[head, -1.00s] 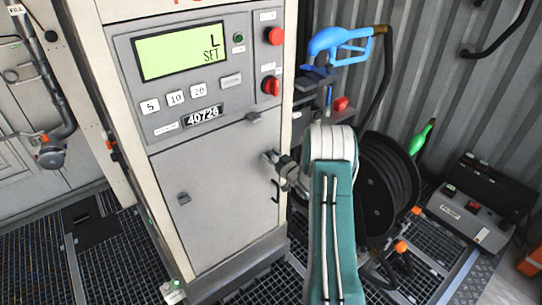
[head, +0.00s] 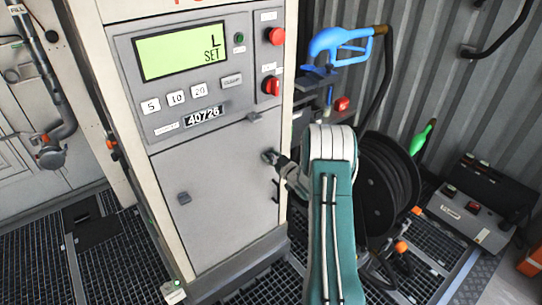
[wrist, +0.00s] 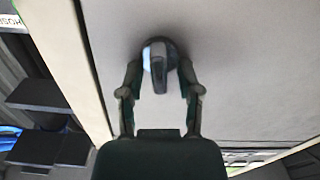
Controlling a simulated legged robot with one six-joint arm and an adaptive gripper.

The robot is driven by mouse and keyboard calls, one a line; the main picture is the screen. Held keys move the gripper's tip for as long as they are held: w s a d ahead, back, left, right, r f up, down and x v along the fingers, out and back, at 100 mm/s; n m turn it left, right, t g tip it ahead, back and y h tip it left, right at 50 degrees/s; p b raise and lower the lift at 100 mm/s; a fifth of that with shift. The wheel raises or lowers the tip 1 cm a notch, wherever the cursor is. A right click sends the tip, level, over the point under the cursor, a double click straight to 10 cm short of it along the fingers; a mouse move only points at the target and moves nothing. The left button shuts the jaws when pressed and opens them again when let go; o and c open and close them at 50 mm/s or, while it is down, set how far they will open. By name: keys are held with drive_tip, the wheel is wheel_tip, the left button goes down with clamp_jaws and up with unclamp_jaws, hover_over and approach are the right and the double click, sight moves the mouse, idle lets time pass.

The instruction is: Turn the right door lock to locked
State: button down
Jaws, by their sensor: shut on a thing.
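The right door lock (wrist: 159,66) is a dark round knob with a raised grip bar on the grey cabinet door (wrist: 230,60). In the wrist view the bar runs nearly up and down the picture. My gripper (wrist: 160,78) has one finger on each side of the knob and is shut on it. In the head view my gripper (head: 273,158) is at the right side of the door and mostly covers that lock. The left door lock (head: 184,198) is a small dark knob at the door's left side.
The pump panel (head: 195,75) with its green display is above the door. A dark handle (head: 254,117) sticks out at the door's top edge. A blue nozzle (head: 340,45) and a black hose reel (head: 390,180) stand to the right.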

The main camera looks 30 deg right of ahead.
drive_tip(key=n, duration=0.4)
drive_tip(key=shift+a+n, duration=0.2)
drive_tip(key=shift+n, duration=0.1)
drive_tip(key=n, duration=0.3)
drive_tip(key=shift+a+f+n, duration=0.1)
drive_tip(key=shift+f+n, duration=0.05)
drive_tip(key=shift+n, duration=0.15)
drive_tip(key=shift+a+f+n, duration=0.1)
drive_tip(key=shift+f+n, duration=0.05)
drive_tip(key=shift+n, duration=1.7)
drive_tip(key=shift+f+n, duration=0.15)
drive_tip(key=shift+n, duration=1.7)
drive_tip(key=c, duration=0.7)
unclamp_jaws()
